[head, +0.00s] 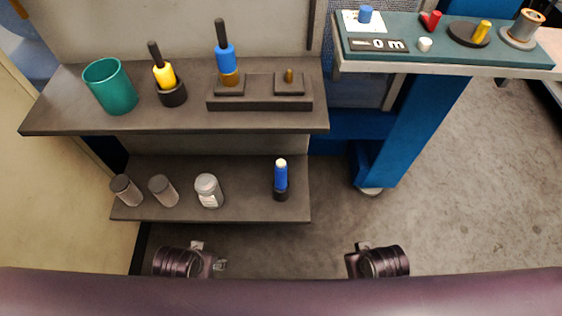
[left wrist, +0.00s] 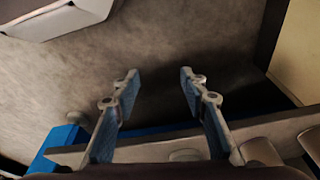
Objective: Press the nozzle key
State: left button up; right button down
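No part is plainly marked as the nozzle key. On the upper shelf, a dark block (head: 260,104) has two raised pads. A blue tool with a black handle (head: 224,58) stands upright on the left pad; a short brass peg (head: 289,76) stands on the right pad. A black plate with pale marks resembling "–om" (head: 380,45) lies on the cart. My left gripper (head: 219,264) is below the shelves; in the left wrist view its fingers (left wrist: 160,80) are apart with nothing between them. My right gripper (head: 363,250) is right of it, its fingers too unclear to judge.
A green cup (head: 110,87) and a yellow tool in a dark holder (head: 165,78) share the upper shelf. The cart (head: 460,63) carries small parts. Floor (head: 445,170) is clear at right.

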dwell(0.4)
pick_arm(q)
grip_shut()
dwell(1.3)
